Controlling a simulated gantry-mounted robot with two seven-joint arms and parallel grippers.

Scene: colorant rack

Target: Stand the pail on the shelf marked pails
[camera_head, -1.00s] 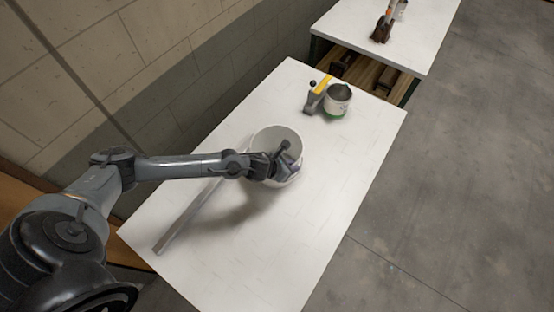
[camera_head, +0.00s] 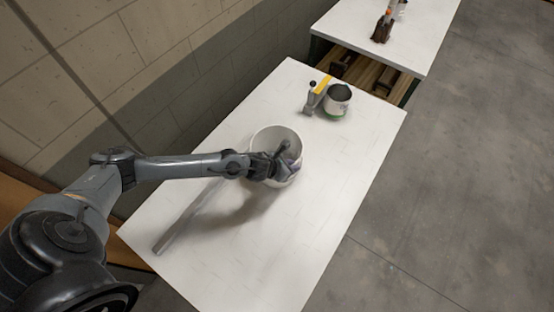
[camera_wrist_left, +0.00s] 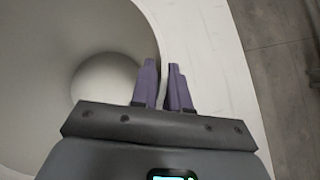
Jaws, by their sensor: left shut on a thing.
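The white pail (camera_head: 268,136) stands open-topped near the middle of the white table, seemingly upright. My left gripper (camera_head: 287,160) reaches across its mouth to the near right side of the rim and is shut on the pail's wall. In the left wrist view, its purple fingers (camera_wrist_left: 163,86) are on either side of the wall, with the pail's round inside (camera_wrist_left: 75,40) to the left. I cannot tell whether the pail's base touches the table. No shelf marked pails can be made out. My right gripper is not in view.
The white table (camera_head: 300,240) is clear at the front right. A grey bar (camera_head: 185,220) lies along its left side. A small tin (camera_head: 338,98) and a yellow-and-grey tool (camera_head: 315,97) stand at the back. A second table (camera_head: 350,30) with a brush (camera_head: 382,28) is beyond.

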